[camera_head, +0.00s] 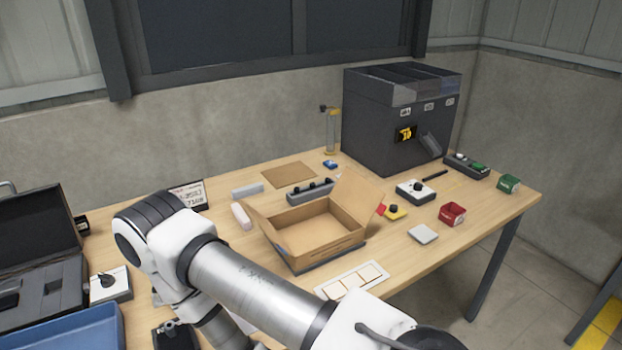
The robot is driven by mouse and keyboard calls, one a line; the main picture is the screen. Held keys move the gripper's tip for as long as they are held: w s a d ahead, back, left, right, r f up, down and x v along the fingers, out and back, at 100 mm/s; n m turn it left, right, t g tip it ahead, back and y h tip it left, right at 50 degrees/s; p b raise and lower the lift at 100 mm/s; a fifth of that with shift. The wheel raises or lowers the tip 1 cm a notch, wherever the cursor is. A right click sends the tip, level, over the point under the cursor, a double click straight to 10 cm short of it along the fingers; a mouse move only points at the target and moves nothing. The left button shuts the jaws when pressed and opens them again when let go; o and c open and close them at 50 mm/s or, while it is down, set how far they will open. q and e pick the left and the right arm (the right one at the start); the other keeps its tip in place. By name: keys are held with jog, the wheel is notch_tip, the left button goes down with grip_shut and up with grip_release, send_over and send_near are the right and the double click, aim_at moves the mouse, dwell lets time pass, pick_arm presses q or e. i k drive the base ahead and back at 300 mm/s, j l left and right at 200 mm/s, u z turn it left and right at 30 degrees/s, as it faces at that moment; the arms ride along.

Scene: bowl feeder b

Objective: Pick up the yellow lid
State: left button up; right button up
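A small flat yellow piece with a black knob (396,212), which looks like the yellow lid, lies on the wooden table just right of the open cardboard box (308,262). A small red piece beside the box's right flap is close to its left edge. One of my arms crosses the lower left of the view, well away from the yellow piece. Neither of my grippers can be made out in the head view.
A dark bin unit (385,140) stands at the back right. A red bin (452,213), a white box with a black knob (415,191) and a pale square (422,234) surround the yellow piece. A blue tray (75,330) is at lower left.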

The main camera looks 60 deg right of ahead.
aim_at(394, 212)
jog(key=k+l+z, duration=0.1)
jog(key=l, duration=0.25)
jog(key=k+l, duration=0.2)
jog(key=l, duration=0.15)
jog(key=k+l+z, duration=0.15)
jog(key=l, duration=0.2)
jog(key=k+l+z, duration=0.1)
jog(key=l, duration=0.3)
jog(key=k+l, duration=0.1)
jog(key=l, duration=0.25)
jog(key=k+l+z, duration=0.15)
jog(key=l, duration=0.25)
